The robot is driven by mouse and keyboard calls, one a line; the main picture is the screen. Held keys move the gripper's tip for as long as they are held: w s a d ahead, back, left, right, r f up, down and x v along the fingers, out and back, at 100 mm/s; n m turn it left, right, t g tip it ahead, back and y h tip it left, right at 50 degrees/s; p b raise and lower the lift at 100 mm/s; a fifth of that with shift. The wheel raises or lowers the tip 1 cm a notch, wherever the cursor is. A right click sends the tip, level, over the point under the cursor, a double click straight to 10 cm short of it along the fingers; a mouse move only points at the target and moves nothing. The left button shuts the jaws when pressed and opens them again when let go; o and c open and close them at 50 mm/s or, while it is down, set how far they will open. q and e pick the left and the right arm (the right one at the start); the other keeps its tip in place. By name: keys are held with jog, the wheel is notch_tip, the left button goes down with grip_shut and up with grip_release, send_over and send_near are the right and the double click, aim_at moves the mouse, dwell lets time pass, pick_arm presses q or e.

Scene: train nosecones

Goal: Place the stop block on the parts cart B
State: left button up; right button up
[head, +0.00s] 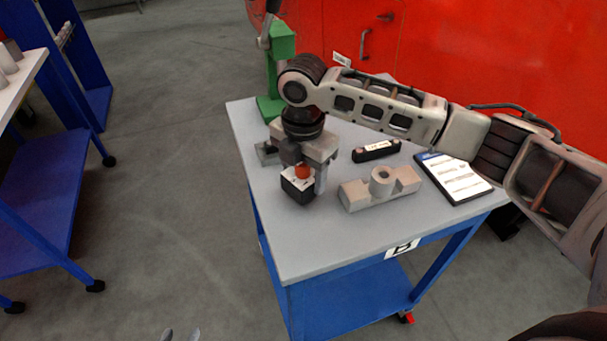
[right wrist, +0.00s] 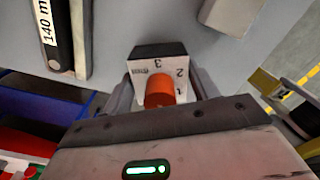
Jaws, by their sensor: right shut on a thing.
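The stop block, a small black block with a white face, printed numbers and an orange-red knob (head: 293,187), is in my right gripper (head: 308,175). The right wrist view shows the block (right wrist: 152,53) between the fingers, knob toward the camera. My right gripper points down at the left part of the top of parts cart B (head: 307,246). The block is at or just above the grey top; I cannot tell whether it touches. My left gripper (head: 181,335) shows only its tips at the bottom edge, apart, with nothing visible between them.
On the cart top are a grey block with a round boss (head: 380,187), a black labelled bar (head: 376,151), a clipboard (head: 455,178) and a green press-like tool (head: 280,65). The front of the top is clear. Another blue cart (head: 40,200) stands left.

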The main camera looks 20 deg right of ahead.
jog(key=shift+f, duration=0.7)
jog(key=shift+f, duration=0.15)
jog(key=o, duration=1.2)
notch_tip(320, 180, up, 12)
jog(key=shift+r+b, duration=0.15)
jog(key=shift+b, duration=0.15)
jog(key=shift+s, duration=0.1)
